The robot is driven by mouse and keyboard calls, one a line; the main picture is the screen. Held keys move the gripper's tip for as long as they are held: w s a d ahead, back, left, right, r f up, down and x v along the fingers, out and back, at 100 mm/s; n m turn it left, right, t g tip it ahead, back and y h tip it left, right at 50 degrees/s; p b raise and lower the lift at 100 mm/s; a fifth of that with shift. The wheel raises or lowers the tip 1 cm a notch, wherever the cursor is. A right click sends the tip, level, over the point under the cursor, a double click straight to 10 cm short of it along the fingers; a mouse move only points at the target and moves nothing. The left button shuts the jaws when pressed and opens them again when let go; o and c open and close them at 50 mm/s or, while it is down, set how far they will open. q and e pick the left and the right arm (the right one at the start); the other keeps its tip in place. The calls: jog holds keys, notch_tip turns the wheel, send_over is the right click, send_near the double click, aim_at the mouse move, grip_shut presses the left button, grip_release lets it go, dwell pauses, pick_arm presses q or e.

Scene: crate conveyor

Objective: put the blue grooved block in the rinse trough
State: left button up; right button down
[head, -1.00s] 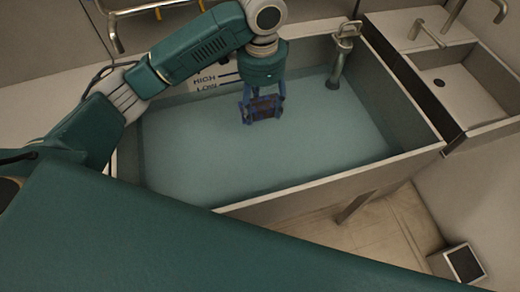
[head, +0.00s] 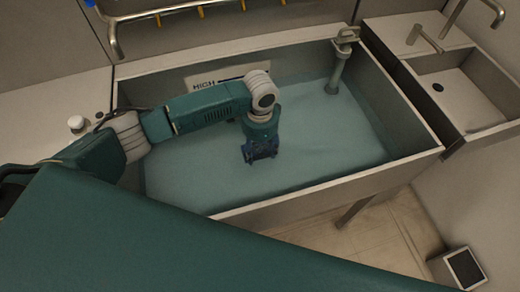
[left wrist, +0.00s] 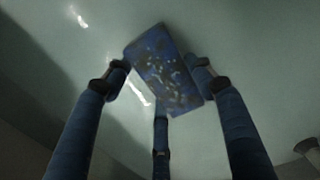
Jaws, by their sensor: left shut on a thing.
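The blue grooved block (left wrist: 166,72) is between the fingers of my left gripper in the left wrist view, with a dark, speckled blue face. My left gripper (head: 262,154) is shut on it and points down inside the rinse trough (head: 300,196), at or just above the water. In the left wrist view the fingers of my left gripper (left wrist: 158,88) touch the block's sides. In the head view the block is hard to tell apart from the fingers. I cannot tell whether it touches the water. My right gripper is not in view.
A metal standpipe (head: 337,70) stands in the trough's far right corner. A small sink (head: 470,92) with taps adjoins at the right. A rail (head: 150,14) runs along the back wall. A dark-screened box (head: 464,268) is at the lower right. Open water surrounds the gripper.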

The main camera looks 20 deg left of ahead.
aim_at(260, 150)
pick_arm(q)
jog(key=shift+f, duration=0.15)
jog(key=o, duration=1.4)
jog(key=shift+f, duration=0.1)
jog(key=shift+o, duration=0.2)
notch_tip(260, 150, up, 12)
